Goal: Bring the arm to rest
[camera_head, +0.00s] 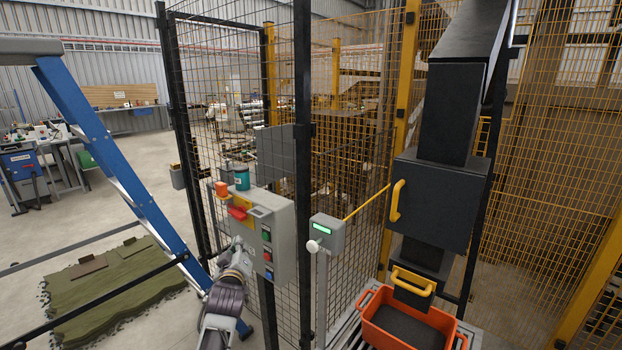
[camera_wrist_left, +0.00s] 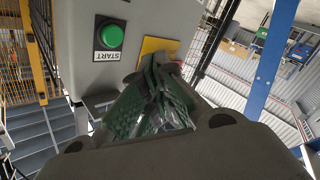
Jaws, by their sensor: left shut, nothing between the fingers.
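My left gripper (camera_head: 238,246) is in front of the lower left part of a grey control box (camera_head: 284,235) on the fence. In the left wrist view the gripper's green-padded fingers (camera_wrist_left: 160,68) are shut with nothing between them. Their tips overlap a yellow plate (camera_wrist_left: 158,46) on the box; I cannot tell whether they touch it. A green button marked START (camera_wrist_left: 110,36) is to the left of the fingertips, clear of them. My right gripper is not in view.
A teal can (camera_head: 242,178) stands on the control box. A blue ladder (camera_head: 110,150) leans at the left, close to my arm. Mesh fencing (camera_head: 345,150) closes off the middle. An orange crate (camera_head: 370,333) stands at the lower right.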

